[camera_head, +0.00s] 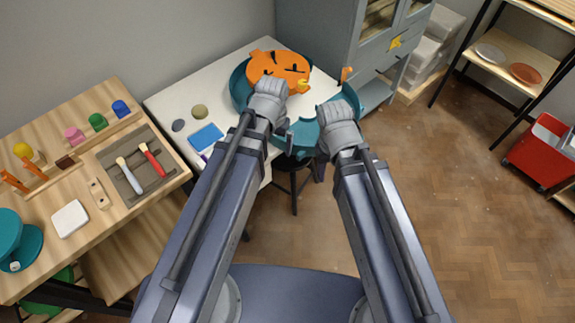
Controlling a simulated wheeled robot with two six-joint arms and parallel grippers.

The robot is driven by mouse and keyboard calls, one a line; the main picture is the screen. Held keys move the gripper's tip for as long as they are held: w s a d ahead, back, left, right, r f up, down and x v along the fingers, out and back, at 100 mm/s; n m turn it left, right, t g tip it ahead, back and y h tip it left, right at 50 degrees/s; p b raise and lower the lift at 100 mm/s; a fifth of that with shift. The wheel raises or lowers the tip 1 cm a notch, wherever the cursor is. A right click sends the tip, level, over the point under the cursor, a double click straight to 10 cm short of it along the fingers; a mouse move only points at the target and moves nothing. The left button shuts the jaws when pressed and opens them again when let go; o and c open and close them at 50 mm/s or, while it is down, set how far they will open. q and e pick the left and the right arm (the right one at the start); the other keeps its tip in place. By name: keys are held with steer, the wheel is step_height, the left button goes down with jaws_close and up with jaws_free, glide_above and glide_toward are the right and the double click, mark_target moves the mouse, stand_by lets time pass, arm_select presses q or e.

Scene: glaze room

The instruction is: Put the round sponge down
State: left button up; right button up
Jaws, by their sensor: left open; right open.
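A small yellow piece (303,86), which may be the round sponge, lies on the near right edge of an orange disc-like thing (278,66) with dark marks. A round olive disc (199,111) lies flat on the white table, left of my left gripper; I cannot tell which of the two is the sponge. My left gripper (271,84) is open over the near edge of the orange thing, just left of the yellow piece. My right gripper (333,108) is open by a teal curved pan (305,134), right of and nearer than the yellow piece. Both fingertips are hard to make out.
The white table (175,97) also holds a grey disc (178,126) and a blue block (206,137); its left part has bare room. A wooden bench (85,205) with tools stands left. A grey cabinet (330,35) stands behind, a stool (293,165) below.

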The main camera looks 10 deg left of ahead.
arm_select(q)
steer(key=s+d+m+y, duration=0.1)
steer(key=s+d, duration=0.4)
steer(key=s, duration=0.2)
steer(key=shift+s+g, duration=0.25)
steer(key=shift+g, duration=0.15)
steer(key=shift+r, duration=0.15)
step_height(320, 180, up, 4)
steer(key=p, duration=0.4)
stand_by(0.4)
